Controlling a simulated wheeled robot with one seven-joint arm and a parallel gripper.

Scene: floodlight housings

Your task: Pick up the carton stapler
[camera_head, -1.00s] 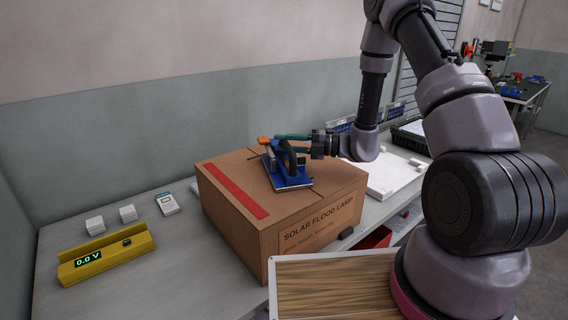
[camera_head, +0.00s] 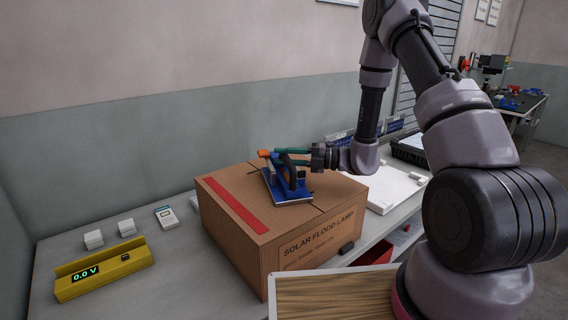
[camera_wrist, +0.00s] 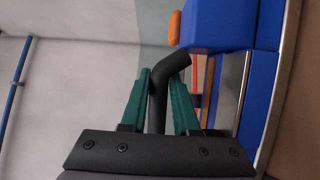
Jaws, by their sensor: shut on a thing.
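The carton stapler (camera_head: 291,192), with a blue base, a black handle and an orange end, is on top of the brown carton. No clear gap shows beneath it. My gripper (camera_head: 293,157) reaches in from the right at handle height. In the wrist view, the teal fingers of my gripper (camera_wrist: 162,92) are shut on the black handle (camera_wrist: 170,62), one finger on each side. The stapler's blue body (camera_wrist: 215,25) fills the right of that view. The fingers partly hide the handle in the head view.
The carton (camera_head: 230,235), marked "SOLAR FLOOD LAMP", stands on the grey bench (camera_head: 180,285). A yellow meter (camera_head: 105,270), small white blocks (camera_head: 93,240) and a white device (camera_head: 166,216) are to its left. A wood-grained panel (camera_head: 330,295) is in front.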

